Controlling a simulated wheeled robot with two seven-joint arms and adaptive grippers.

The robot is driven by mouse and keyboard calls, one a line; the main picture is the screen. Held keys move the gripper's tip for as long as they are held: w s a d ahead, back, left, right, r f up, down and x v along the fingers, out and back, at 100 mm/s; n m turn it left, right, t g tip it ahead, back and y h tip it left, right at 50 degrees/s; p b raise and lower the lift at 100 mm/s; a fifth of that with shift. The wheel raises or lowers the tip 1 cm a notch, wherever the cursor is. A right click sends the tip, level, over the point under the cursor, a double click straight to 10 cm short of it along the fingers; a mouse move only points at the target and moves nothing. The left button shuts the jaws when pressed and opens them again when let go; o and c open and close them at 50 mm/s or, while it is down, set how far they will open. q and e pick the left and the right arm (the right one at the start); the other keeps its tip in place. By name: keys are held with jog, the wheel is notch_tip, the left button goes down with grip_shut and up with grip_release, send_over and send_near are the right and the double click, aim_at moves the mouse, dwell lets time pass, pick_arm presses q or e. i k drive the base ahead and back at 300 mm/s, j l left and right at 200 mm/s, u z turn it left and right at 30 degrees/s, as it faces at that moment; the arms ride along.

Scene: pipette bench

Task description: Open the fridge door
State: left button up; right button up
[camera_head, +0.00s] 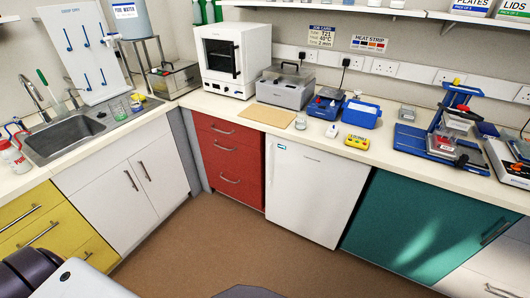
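The fridge (308,195) is a white under-bench unit right of centre, between a red drawer unit and a teal cabinet. Its door looks shut, flush with the units beside it. A small green label sits at its upper left, and a short thin grey mark (312,158) shows near the top edge of the door. No gripper shows in the head view. Only dark and white parts of my own body show along the bottom edge and lower left corner, well away from the fridge.
Brown floor (215,235) in front of the fridge is clear. Red drawers (228,155) stand left of it, the teal cabinet (425,225) right. The worktop above holds a white oven (218,65), a grey water bath (285,90) and a yellow timer-like device (356,142).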

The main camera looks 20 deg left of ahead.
aim_at(312, 193)
jog(key=i+l+u, duration=0.2)
jog(key=i, duration=0.2)
jog(key=i+l+u, duration=0.2)
jog(key=i, duration=0.2)
jog(key=i+j, duration=0.05)
jog(key=j, duration=0.05)
